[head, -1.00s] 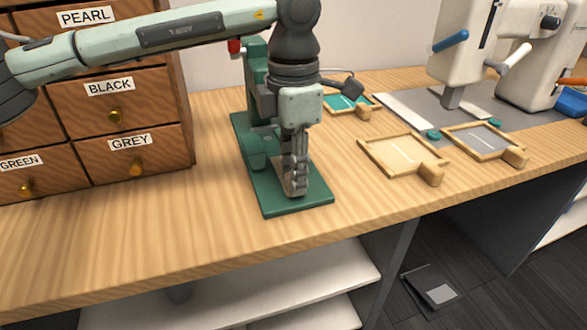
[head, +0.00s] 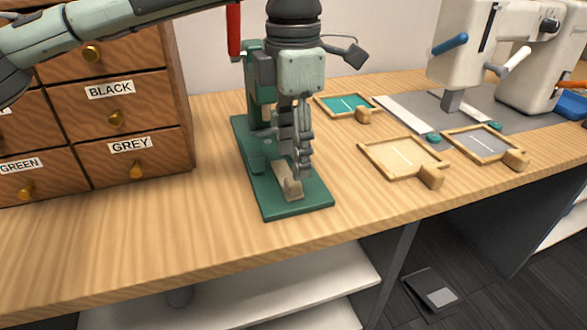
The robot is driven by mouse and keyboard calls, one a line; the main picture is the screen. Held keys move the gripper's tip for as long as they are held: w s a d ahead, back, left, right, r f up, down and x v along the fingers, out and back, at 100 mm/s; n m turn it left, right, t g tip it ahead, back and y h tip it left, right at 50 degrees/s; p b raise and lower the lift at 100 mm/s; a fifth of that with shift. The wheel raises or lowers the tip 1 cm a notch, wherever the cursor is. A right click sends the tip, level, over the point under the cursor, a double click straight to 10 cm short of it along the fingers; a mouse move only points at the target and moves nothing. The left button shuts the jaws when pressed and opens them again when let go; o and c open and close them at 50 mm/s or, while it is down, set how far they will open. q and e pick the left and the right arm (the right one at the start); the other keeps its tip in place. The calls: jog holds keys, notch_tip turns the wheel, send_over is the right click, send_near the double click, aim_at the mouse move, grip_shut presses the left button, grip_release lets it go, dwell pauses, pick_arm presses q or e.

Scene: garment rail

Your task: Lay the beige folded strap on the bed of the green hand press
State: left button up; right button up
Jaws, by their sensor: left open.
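The green hand press (head: 309,200) stands on the wooden table, with its red lever (head: 234,28) upright behind the arm. The beige folded strap (head: 283,174) lies on the press bed, towards its front; its near end looks slightly raised. My left gripper (head: 303,168) points down over the bed, open, with its fingers just to the right of the strap and above it. The fingers and wrist hide part of the press's column and head. I cannot tell whether a fingertip still touches the strap. My right gripper is not in view.
A wooden drawer cabinet (head: 130,143) with labelled drawers stands at the left. Shallow trays with teal (head: 345,104), cream (head: 402,157) and grey (head: 483,143) floors lie right of the press. A white machine (head: 462,50) stands behind them. The table front-left is clear.

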pick_arm(q)
notch_tip(320, 180, up, 7)
jog(key=shift+r, duration=0.2)
